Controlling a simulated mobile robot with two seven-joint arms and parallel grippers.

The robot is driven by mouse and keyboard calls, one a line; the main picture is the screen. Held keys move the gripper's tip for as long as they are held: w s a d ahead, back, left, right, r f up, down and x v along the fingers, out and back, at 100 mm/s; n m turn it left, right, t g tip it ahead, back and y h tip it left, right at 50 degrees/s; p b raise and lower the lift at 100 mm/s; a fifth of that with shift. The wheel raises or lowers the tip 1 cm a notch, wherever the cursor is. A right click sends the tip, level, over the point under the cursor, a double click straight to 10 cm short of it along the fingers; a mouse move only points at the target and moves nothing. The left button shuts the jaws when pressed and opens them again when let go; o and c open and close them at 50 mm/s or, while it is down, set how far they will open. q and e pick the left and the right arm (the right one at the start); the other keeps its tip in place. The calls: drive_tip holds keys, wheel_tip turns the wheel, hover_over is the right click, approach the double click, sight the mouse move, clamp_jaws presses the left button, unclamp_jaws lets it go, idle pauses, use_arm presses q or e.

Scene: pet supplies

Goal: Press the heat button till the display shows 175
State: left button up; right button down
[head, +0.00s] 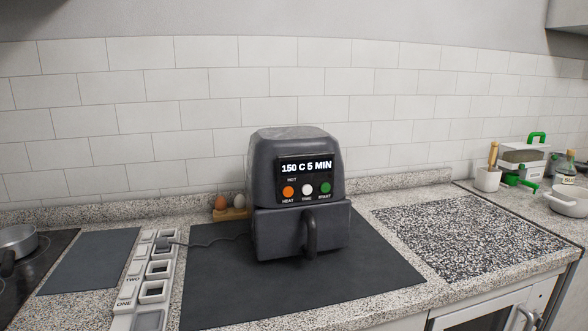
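A dark grey air fryer (265,171) stands upright on a dark mat (215,295) in the middle of the counter. Its black display (306,167) reads "150 C 5 MIN". Below the text are an orange button labelled HEAT (288,192), a white middle button (307,190) and a green button labelled START (325,188). The basket drawer with its handle (310,235) looks shut. Neither of my grippers shows in the head view.
A white power strip (129,291) with a plugged cord lies left of the mat. A pan (18,241) sits at far left; a white bowl (568,203) and bottle stand at right. The space before the fryer is clear.

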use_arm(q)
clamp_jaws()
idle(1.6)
